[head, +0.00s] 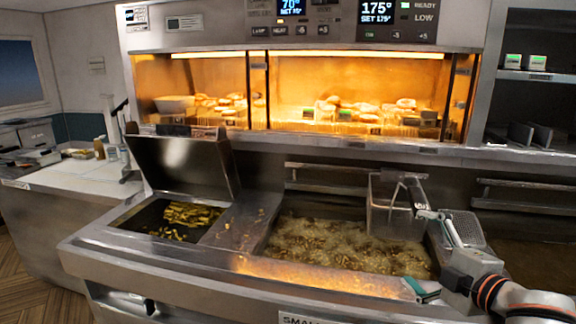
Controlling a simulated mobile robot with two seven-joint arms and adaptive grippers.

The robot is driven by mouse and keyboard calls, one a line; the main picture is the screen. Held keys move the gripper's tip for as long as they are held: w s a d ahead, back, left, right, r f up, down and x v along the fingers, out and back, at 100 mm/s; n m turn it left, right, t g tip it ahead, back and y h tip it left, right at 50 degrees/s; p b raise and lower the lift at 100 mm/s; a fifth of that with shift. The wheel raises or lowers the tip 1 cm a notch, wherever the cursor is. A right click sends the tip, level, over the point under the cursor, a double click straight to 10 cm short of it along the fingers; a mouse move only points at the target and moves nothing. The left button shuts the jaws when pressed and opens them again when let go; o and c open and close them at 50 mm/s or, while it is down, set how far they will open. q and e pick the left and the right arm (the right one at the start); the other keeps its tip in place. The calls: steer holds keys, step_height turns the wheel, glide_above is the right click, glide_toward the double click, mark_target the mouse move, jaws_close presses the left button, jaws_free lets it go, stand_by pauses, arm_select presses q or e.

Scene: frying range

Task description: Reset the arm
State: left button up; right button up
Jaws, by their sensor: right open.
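My right gripper (428,255) is at the lower right, above the front right part of the fryer. It is open, its fingers are spread, and I see nothing held between them. The lower finger ends in a teal tip near the fryer's front rim. The upper finger reaches toward a wire fry basket (392,222) at the back of the oil vat; I cannot tell whether they touch. My right arm comes in from the lower right corner. My left arm and gripper are not in view.
The vat (345,245) holds bubbling oil. Left of it, fries lie in a bay (180,218) beside a tilted steel panel (185,165). A lit warming cabinet (300,95) stands behind. A second mesh basket (463,228) is close to my right gripper. A white counter (75,175) stands left.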

steer(key=s+f+m, duration=0.1)
steer(key=s+f, duration=0.1)
steer(key=f, duration=0.2)
steer(key=s+f+m+g+h, duration=0.1)
steer(key=f, duration=0.3)
steer(key=s+f+m+h, duration=0.1)
steer(key=s+f, duration=0.1)
steer(key=f, duration=0.2)
steer(key=shift+s+f+g, duration=0.15)
steer(key=shift+s+g, duration=0.15)
steer(key=shift+g, duration=0.1)
steer(key=c, duration=1.4)
steer(key=shift+o, duration=0.2)
steer(key=s+d+f+m+g+h, duration=0.3)
steer(key=s+d+f+m, duration=0.15)
steer(key=s+f, duration=0.4)
steer(key=s+d+f+m+g+h, duration=0.35)
steer(key=s+d+f, duration=0.2)
steer(key=s, duration=0.65)
steer(key=w+a+f+m+t+y, duration=0.2)
steer(key=a+f+t+y, duration=0.2)
steer(key=a+f, duration=1)
steer(key=a+y, duration=0.3)
steer(key=shift+f+m, duration=0.3)
steer(key=shift+m, duration=0.1)
